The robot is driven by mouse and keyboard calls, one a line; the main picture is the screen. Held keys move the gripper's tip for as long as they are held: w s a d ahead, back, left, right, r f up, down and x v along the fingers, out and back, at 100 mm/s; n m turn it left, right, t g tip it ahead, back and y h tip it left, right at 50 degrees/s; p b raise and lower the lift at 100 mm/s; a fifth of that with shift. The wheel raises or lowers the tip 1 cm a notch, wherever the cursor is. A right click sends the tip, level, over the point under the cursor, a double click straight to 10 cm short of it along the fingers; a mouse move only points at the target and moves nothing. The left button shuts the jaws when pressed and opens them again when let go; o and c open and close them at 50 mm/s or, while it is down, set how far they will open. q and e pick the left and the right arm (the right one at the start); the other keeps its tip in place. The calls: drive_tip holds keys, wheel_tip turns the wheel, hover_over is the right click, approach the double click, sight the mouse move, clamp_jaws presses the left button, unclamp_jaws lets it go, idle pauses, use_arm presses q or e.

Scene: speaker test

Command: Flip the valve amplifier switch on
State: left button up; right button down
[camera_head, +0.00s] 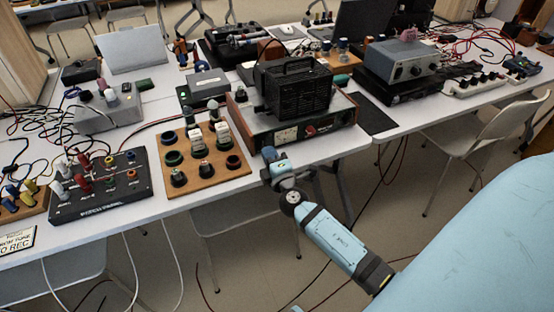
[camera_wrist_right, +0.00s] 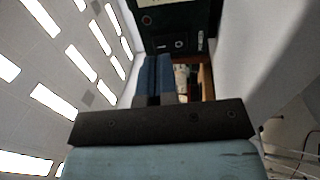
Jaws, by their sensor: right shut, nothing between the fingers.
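The valve amplifier (camera_head: 277,138) stands on the white table, with a black caged top, wooden sides and a dark front panel. The panel carries a pale meter (camera_head: 287,135) and a small red part (camera_head: 311,130), which may be the switch; its position is too small to tell. My right gripper (camera_head: 269,154) is shut and empty, just in front of the panel's left end; contact cannot be told. In the right wrist view, the shut blue fingers (camera_wrist_right: 155,75) point toward a dark panel (camera_wrist_right: 175,28) with small round parts. My left gripper is out of view.
A wooden board with round knobs (camera_head: 205,180) sits left of the amplifier, close to my right gripper. A black patch box (camera_head: 98,205) lies further left. A grey instrument (camera_head: 400,62) and cables stand at the right. A dark mat (camera_head: 372,115) lies right of the amplifier.

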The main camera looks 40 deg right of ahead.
sight(262, 143)
drive_tip(key=shift+x, duration=1.25)
